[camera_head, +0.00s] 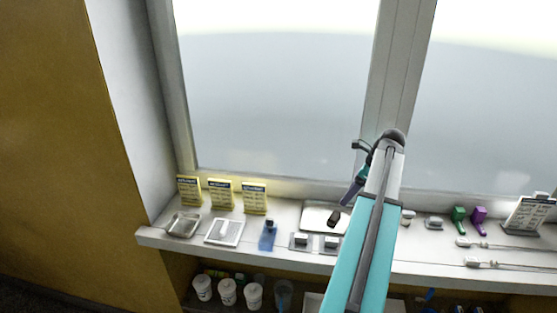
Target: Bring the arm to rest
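My arm (368,240), teal and grey, rises from the bottom edge across the sill to an elbow in front of the window post. Its end folds down on the left side, where my gripper (346,202) hangs over the white sill near a pale tray (314,218). A small dark block (334,218) shows at the tray, just below and left of the gripper. The gripper is small and partly hidden by my arm, so I cannot tell whether its fingers are open or whether it touches anything.
The sill (160,239) holds several yellow cards (221,193), a metal dish (183,225), a blue bottle (267,236), green (458,217) and purple (479,220) items, brushes (488,264) and a sign stand (530,214). White cups (228,291) stand on a shelf below. The window is behind.

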